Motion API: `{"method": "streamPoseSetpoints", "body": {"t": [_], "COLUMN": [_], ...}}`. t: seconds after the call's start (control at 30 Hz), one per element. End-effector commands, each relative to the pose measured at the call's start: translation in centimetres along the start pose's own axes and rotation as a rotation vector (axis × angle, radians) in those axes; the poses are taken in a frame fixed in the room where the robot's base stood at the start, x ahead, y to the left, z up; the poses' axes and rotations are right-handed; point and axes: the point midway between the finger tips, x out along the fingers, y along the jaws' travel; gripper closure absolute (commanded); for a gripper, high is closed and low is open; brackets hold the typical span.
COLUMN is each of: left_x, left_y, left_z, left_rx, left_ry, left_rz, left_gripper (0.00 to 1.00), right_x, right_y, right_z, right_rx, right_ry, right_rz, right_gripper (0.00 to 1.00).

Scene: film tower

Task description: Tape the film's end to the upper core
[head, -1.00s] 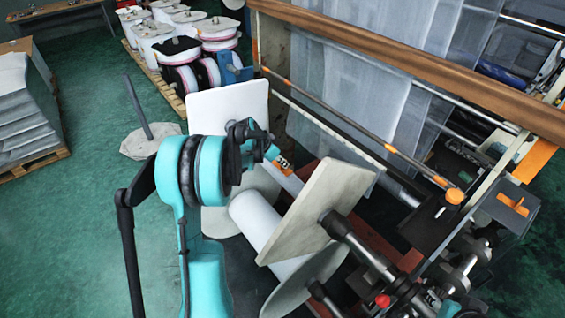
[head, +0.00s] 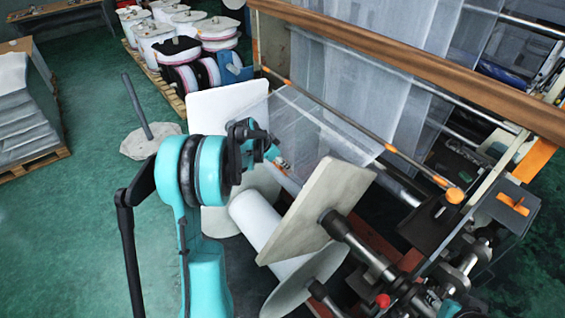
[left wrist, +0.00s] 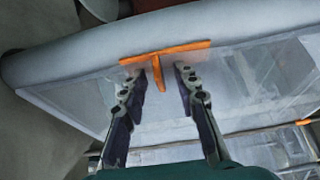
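The clear film (head: 325,128) spans from the machine's roller to the upper core, between the two pale square end plates (head: 225,108) (head: 325,205). In the head view my arm mostly hides the upper core. In the left wrist view the pale core (left wrist: 55,62) runs across the top, with the film (left wrist: 265,75) against it. An orange T-shaped tape piece (left wrist: 185,50) lies across the film's edge at the core, its stem pointing toward me. My left gripper (head: 279,160) is open, its fingers (left wrist: 163,75) apart on either side of the stem.
A lower white core (head: 258,218) sits below the upper one. Another orange piece (head: 512,204) lies on a dark box at the right.

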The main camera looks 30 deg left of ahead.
Motion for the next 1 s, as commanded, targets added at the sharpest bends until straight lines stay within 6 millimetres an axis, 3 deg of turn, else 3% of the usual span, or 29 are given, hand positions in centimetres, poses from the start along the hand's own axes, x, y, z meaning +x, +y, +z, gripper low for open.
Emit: {"method": "streamPoseSetpoints", "body": {"t": [0.17, 0.27, 0.7, 1.0], "left_x": [-0.5, -1.8, -10.5, -12.0], "left_y": [0.0, 0.0, -0.1, 0.0], "left_z": [0.0, 0.0, 0.0, 0.0], "left_rx": [-0.001, -0.001, -0.001, 0.0], "left_ry": [0.0, 0.0, 0.0, 0.0], "left_rz": [0.0, -0.001, -0.001, 0.001], "left_gripper": [0.7, 0.7, 0.7, 0.7], "right_x": [0.0, 0.0, 0.0, 0.0], "right_y": [0.0, 0.0, 0.0, 0.0], "right_z": [0.0, 0.0, 0.0, 0.0], "right_rx": [0.0, 0.0, 0.0, 0.0], "right_ry": [0.0, 0.0, 0.0, 0.0], "right_rz": [0.0, 0.0, 0.0, 0.0], "right_gripper": [0.6, 0.6, 0.6, 0.6]}}
